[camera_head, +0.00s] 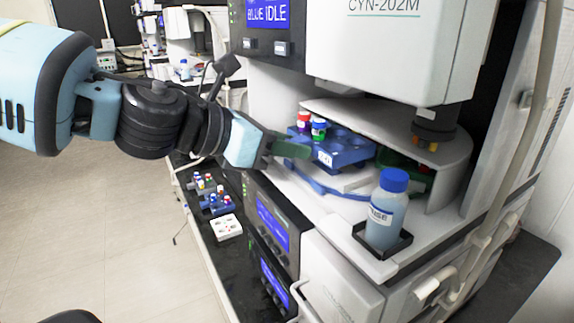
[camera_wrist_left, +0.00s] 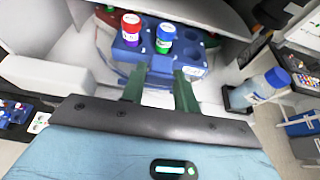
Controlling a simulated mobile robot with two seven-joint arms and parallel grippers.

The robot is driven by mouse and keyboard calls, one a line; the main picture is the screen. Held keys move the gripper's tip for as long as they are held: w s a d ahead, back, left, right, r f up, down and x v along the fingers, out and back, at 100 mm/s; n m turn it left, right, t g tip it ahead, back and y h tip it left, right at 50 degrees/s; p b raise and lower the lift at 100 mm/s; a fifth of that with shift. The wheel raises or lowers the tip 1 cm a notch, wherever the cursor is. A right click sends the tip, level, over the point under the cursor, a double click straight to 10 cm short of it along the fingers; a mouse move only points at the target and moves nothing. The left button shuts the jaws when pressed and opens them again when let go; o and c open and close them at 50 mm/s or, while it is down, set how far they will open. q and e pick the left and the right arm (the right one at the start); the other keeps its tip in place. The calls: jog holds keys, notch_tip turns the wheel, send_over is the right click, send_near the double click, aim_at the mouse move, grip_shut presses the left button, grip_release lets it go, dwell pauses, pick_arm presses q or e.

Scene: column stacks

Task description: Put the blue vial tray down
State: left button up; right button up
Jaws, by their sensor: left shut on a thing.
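The blue vial tray (camera_head: 345,152) is at the open bay of the machine, over a white surface (camera_head: 350,181). I cannot tell whether it touches that surface. The tray also shows in the left wrist view (camera_wrist_left: 190,72), looking roughly level. My left gripper (camera_head: 296,148) reaches in from the left and is shut on the near side of the tray, its green fingers (camera_wrist_left: 157,92) at the tray's edge. My right gripper is not in view.
A curved white shelf (camera_head: 400,130) overhangs the bay. A blue-capped bottle (camera_head: 387,210) stands in a black holder (camera_head: 363,238) to the right. A green rack (camera_head: 395,160) sits behind the tray. Small vial racks (camera_head: 213,203) and a white block (camera_head: 227,227) lie on the lower dark bench.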

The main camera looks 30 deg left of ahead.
pick_arm(q)
jog(key=shift+f, duration=1.85)
jog(key=shift+b, duration=0.3)
jog(key=shift+f, duration=0.15)
jog(key=o, duration=1)
